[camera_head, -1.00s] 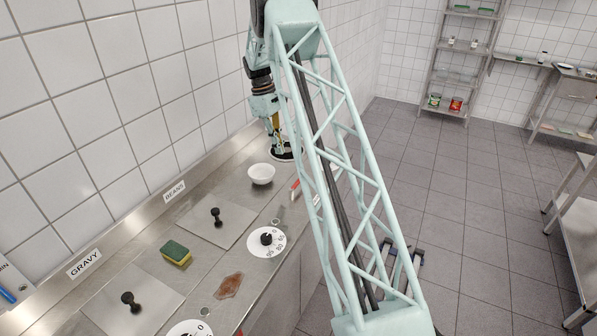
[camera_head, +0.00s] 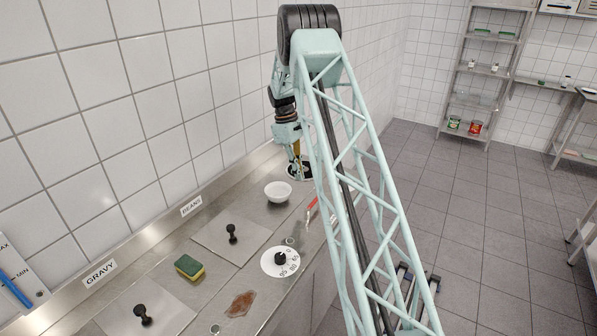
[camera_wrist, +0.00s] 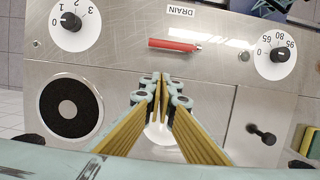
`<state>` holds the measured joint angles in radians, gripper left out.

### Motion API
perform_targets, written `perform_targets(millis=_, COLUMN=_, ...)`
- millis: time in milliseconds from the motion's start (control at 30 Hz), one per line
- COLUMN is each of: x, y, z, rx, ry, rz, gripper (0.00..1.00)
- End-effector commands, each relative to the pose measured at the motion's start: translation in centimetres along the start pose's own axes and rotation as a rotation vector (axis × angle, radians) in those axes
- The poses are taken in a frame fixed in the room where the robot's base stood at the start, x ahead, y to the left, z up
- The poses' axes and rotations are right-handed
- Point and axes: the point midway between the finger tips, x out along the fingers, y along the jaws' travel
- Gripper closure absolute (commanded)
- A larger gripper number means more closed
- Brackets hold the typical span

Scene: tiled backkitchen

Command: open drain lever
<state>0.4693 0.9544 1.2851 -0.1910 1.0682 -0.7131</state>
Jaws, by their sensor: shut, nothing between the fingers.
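The drain lever is a red handle (camera_wrist: 174,45) lying across the steel front panel, just below the DRAIN label (camera_wrist: 180,12) in the wrist view. In the head view the red lever (camera_head: 312,208) shows at the counter's front edge, partly behind my arm. My gripper (camera_wrist: 161,78) is shut and empty, with its fingertips below the lever in the wrist picture and apart from it. In the head view my gripper (camera_head: 297,172) is over the counter beyond the white bowl (camera_head: 278,191).
A dial (camera_head: 280,261) sits near the lever; a second dial (camera_wrist: 75,24) shows in the wrist view. A black round plate (camera_wrist: 71,107) lies beside the gripper. Lids with black knobs (camera_head: 232,232) and a sponge (camera_head: 189,267) are on the counter. The floor to the right is open.

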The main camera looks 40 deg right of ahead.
Motion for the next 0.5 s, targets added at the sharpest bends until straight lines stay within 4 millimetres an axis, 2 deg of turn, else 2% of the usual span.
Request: perform_targets(millis=500, x=6.9, y=-0.1, z=0.0, rx=0.0, ry=-0.001, rz=-0.001, gripper=1.0)
